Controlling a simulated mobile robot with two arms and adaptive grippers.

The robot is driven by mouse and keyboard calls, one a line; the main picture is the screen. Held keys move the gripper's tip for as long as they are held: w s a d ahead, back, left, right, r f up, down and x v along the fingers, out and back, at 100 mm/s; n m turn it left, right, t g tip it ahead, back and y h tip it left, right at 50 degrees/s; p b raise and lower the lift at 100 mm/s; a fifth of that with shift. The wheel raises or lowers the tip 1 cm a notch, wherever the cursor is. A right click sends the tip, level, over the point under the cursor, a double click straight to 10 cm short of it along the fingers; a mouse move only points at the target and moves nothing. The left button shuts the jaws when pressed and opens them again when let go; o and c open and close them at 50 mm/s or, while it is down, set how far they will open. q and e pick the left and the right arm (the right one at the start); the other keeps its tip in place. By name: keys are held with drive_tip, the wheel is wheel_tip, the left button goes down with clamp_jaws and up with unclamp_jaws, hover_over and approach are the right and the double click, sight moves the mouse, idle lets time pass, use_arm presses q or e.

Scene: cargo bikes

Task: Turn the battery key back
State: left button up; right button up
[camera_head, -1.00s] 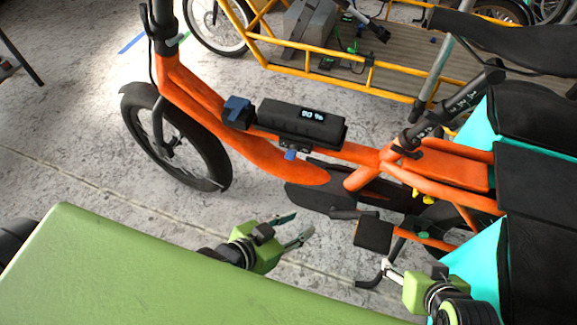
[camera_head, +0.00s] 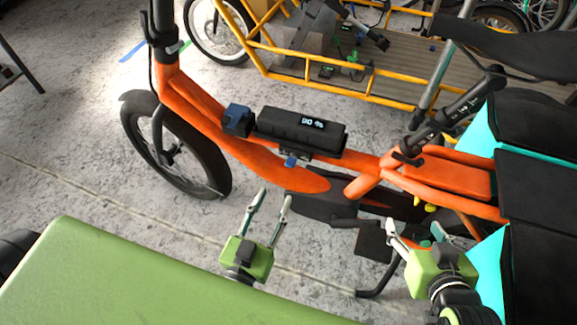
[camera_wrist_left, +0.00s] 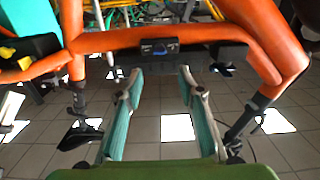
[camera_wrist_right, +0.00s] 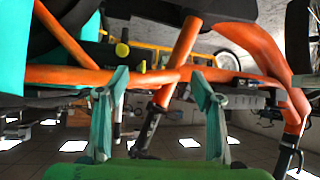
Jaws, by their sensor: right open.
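The black battery (camera_head: 300,130) with a lit display sits on the orange frame of the cargo bike. A small blue key (camera_head: 291,161) shows at the lock just below it. In the left wrist view, the dark lock plate (camera_wrist_left: 158,46) with the blue key is on the orange tube, upper middle. My left gripper (camera_head: 275,197) is open and empty, below the key and apart from it, fingers pointing up toward the frame. My right gripper (camera_head: 412,232) is open and empty near the pedal. The key's exact angle is too small to tell.
A blue block (camera_head: 237,118) is at the battery's front end. The orange frame (camera_head: 270,165), pedal (camera_head: 373,240) and black bags (camera_head: 540,205) are close obstacles. A yellow-framed cargo bike (camera_head: 335,80) stands behind. Floor is clear at the left.

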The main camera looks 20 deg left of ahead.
sight(289, 166)
use_arm(q)
drive_tip(key=w+b, duration=0.1)
drive_tip(key=w, duration=1)
drive_tip(key=shift+w+d, duration=0.1)
drive_tip(key=shift+d, duration=0.05)
use_arm(e)
drive_tip(key=w+a+r+t, duration=0.1)
drive_tip(key=w+r+t, duration=0.2)
drive_tip(key=r, duration=0.3)
drive_tip(key=shift+w+a+y, duration=0.4)
drive_tip(key=shift+w, duration=0.05)
drive_tip(key=shift+r, duration=0.1)
use_arm(q)
clamp_jaws()
